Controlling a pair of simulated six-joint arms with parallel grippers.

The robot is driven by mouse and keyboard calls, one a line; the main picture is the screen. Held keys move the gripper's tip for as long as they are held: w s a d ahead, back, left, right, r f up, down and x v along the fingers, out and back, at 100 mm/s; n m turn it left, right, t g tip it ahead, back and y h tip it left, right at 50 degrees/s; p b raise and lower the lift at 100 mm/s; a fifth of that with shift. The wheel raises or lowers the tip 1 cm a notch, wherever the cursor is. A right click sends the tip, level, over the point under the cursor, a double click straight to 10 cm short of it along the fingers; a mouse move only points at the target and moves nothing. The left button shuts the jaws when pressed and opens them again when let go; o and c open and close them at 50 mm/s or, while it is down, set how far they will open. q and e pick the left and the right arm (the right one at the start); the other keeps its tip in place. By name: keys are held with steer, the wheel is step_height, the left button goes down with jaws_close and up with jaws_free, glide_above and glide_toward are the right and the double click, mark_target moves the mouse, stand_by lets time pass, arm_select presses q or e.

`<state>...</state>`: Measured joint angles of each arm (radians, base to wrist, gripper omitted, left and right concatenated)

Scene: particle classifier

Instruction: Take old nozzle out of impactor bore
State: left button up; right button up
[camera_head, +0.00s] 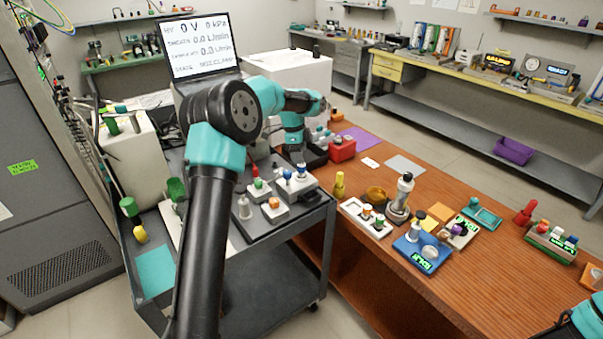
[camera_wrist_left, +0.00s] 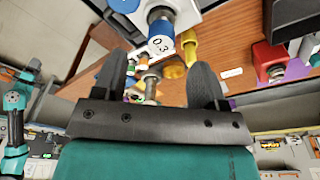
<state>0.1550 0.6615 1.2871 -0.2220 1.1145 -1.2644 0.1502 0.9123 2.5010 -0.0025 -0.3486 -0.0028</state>
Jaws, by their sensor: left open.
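My left gripper (camera_head: 291,152) points down above the cart beside the table, its fingers hard to make out in the head view. In the left wrist view the gripper (camera_wrist_left: 160,60) is open, with two dark fingers apart and nothing held. A round part marked 0.3 with a blue collar (camera_wrist_left: 160,38) stands on a white block, just beyond and between the fingertips, apart from them. A blue-topped part (camera_head: 301,169) on a white block (camera_head: 298,183) is close below the gripper in the head view. I cannot tell the bore itself. My right gripper is out of view.
White blocks with a green knob (camera_head: 257,184) and an orange knob (camera_head: 274,203) stand on the cart nearby. A red box (camera_head: 342,150) is right of the gripper. A white tray (camera_head: 352,209) and a blue base (camera_head: 407,252) are on the table.

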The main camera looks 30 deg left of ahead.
mark_target(302, 169)
arm_select(q)
steer(key=shift+d+f, duration=0.15)
steer(key=shift+f, duration=1)
steer(key=shift+f, duration=0.1)
steer(key=shift+w+d+f, duration=0.15)
steer(key=shift+d+f, duration=0.05)
steer(key=shift+f, duration=1.05)
steer(key=shift+w+d+f, duration=0.1)
steer(key=shift+d+f, duration=0.05)
steer(key=shift+f, duration=1.1)
steer(key=shift+c, duration=0.4)
steer(key=c, duration=0.9)
